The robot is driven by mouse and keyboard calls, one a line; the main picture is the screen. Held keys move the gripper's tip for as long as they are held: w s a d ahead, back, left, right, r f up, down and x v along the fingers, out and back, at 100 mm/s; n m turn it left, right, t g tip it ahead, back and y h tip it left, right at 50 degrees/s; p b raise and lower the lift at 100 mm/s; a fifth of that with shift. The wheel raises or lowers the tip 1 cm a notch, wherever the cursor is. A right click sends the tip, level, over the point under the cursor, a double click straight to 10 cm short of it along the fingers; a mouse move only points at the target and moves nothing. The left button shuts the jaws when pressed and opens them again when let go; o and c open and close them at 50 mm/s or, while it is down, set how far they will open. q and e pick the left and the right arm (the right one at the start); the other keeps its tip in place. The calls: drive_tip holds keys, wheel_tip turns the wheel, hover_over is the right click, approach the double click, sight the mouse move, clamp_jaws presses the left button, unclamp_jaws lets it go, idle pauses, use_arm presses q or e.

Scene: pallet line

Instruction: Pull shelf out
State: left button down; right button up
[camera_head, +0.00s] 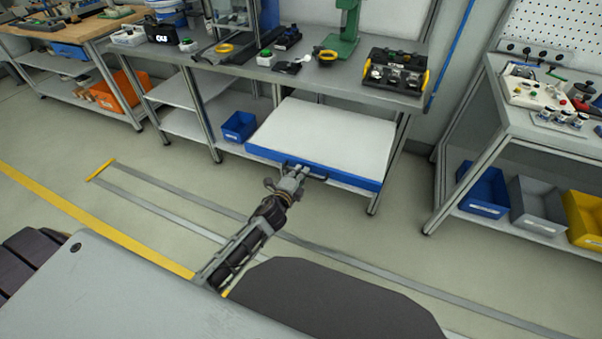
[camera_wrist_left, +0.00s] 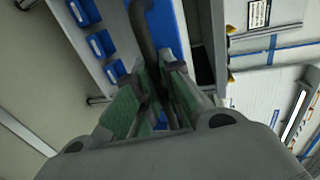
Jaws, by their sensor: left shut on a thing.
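The shelf (camera_head: 325,137) is a flat white board with a blue front edge, low under the grey workbench, in the middle of the head view. A dark bar handle (camera_head: 308,172) sits on its blue front. My left gripper (camera_head: 294,170) is shut on this handle at its left part. In the left wrist view the fingers (camera_wrist_left: 162,88) close around the dark curved handle (camera_wrist_left: 143,30), with the blue front behind. The shelf's front edge lies near the bench's front legs. My right gripper is not in view.
A small blue bin (camera_head: 239,127) stands left of the shelf on the lower level. Bench legs (camera_head: 388,165) flank the shelf. Tools and a green press (camera_head: 344,35) stand on the bench top (camera_head: 300,75). The floor in front is clear.

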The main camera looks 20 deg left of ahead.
use_arm(q)
drive_tip(key=c, duration=1.8)
unclamp_jaws()
drive_tip(key=shift+s+f, duration=0.25)
drive_tip(key=shift+c, duration=0.2)
drive_tip(key=o, duration=0.3)
drive_tip(key=shift+s+r, duration=0.15)
drive_tip(key=shift+r, duration=0.05)
drive_tip(key=shift+v, duration=5.9)
